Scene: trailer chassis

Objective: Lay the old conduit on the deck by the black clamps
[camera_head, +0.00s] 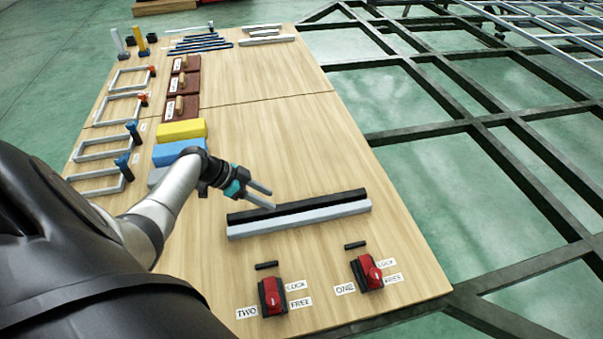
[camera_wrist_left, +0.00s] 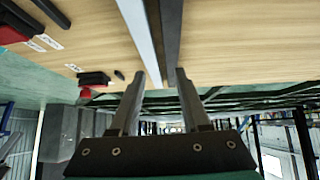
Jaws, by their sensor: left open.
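A long black bar (camera_head: 297,205) and a light grey bar (camera_head: 300,220) lie side by side on the wooden deck (camera_head: 300,130); I cannot tell which is the old conduit. My left gripper (camera_head: 272,199) is open, its fingertips by the left half of the black bar. In the left wrist view the grey bar (camera_wrist_left: 139,30) and dark bar (camera_wrist_left: 171,30) run toward the fingers (camera_wrist_left: 160,76); contact is unclear. Two black clamps with red levers, labelled TWO (camera_head: 272,296) and ONE (camera_head: 366,272), sit at the near edge. My right gripper is not in view.
Yellow (camera_head: 182,130) and blue (camera_head: 178,152) blocks are left of the gripper. Several grey frame clamps (camera_head: 100,148) line the left edge. Dark red boxes (camera_head: 181,108) and thin rods (camera_head: 200,43) lie farther back. An open metal chassis (camera_head: 470,130) borders the right. The deck's middle is clear.

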